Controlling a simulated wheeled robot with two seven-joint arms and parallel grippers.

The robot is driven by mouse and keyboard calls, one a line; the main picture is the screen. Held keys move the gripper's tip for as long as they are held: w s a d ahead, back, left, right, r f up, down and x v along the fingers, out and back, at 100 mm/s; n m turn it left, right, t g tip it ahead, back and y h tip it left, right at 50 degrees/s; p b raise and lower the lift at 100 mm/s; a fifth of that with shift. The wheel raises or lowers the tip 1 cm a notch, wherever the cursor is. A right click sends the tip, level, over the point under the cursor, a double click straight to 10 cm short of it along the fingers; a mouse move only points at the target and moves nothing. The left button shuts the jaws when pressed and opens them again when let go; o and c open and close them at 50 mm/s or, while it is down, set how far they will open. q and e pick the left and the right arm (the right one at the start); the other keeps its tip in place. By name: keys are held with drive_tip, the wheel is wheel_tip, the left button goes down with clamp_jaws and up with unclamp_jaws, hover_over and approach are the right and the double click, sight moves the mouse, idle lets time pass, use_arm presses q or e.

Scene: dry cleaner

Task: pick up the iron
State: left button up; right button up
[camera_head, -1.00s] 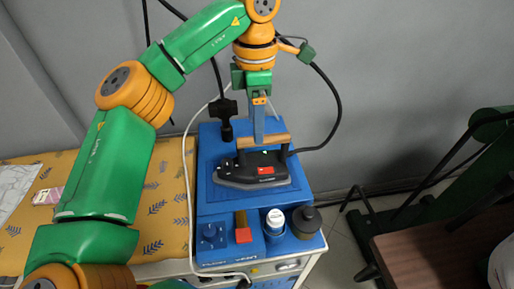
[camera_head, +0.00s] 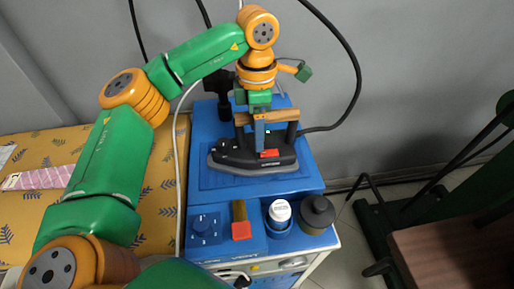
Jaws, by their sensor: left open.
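The iron (camera_head: 268,156) is black with a grey soleplate and a wooden handle (camera_head: 285,116). It rests flat on the blue station top (camera_head: 290,181), its tip pointing left. My left gripper (camera_head: 259,133) comes down from above at the iron's handle, with a blue-grey finger in front of the wooden bar. It is open. The rear finger is hidden, so I cannot tell if the handle lies between the fingers. My right gripper is not in view.
A yellow patterned board (camera_head: 160,200) lies left. A black cord (camera_head: 352,80) rises from the iron's right end.

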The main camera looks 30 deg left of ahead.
use_arm(q)
clamp_jaws()
idle(1.2)
drive_tip(key=shift+r, duration=0.1)
